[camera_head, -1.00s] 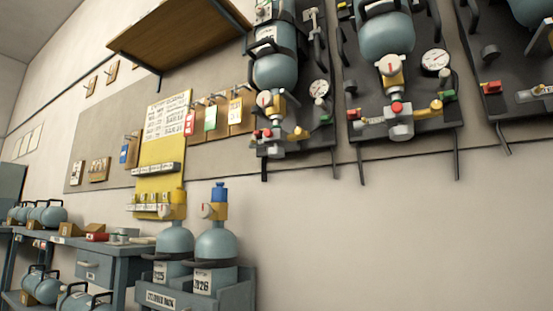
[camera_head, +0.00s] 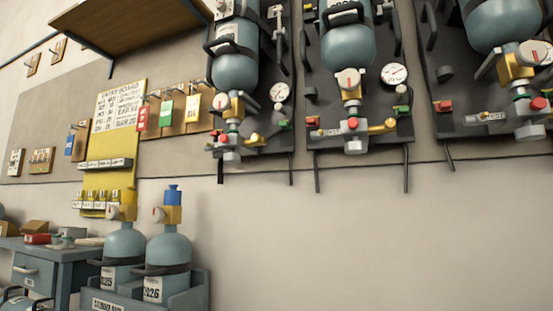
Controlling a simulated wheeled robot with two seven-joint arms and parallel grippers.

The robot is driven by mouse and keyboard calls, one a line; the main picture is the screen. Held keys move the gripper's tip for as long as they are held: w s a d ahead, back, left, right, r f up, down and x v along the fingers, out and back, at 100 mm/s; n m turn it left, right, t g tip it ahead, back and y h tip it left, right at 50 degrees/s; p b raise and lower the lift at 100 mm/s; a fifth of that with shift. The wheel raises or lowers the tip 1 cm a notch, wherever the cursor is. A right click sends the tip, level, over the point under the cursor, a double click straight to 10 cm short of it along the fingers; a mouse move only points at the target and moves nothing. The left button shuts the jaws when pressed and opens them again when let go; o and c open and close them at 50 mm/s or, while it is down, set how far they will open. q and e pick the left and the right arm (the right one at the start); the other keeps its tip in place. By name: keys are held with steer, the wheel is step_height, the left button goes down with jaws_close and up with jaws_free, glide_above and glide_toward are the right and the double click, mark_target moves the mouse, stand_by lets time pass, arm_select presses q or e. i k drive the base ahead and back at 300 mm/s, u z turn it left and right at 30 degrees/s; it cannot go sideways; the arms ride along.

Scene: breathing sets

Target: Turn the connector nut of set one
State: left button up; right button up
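Three breathing sets hang on the wall on dark backplates, each with a blue-grey cylinder: a left set (camera_head: 236,68), a middle set (camera_head: 347,46) and a right set (camera_head: 500,36) cut off by the frame edge. I cannot read which is set one. Below each cylinder is a brass valve with a pale knob and a grey metal connector: left connector (camera_head: 230,140), middle connector (camera_head: 355,138), right connector (camera_head: 530,120). The connector nuts are too small to make out surely. The left and middle sets have round gauges. Neither of my grippers is in view.
A rack (camera_head: 198,293) with two upright cylinders stands below at the left. Beside it is a blue-grey bench (camera_head: 62,266). A yellow board (camera_head: 122,140), hanging tags and a wooden shelf (camera_head: 130,28) are on the wall. The wall below the sets is bare.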

mark_target(233, 157)
steer(key=z, duration=1.95)
steer(key=k, duration=0.95)
steer(key=u, duration=0.95)
steer(key=i, duration=0.5)
steer(key=z, duration=0.05)
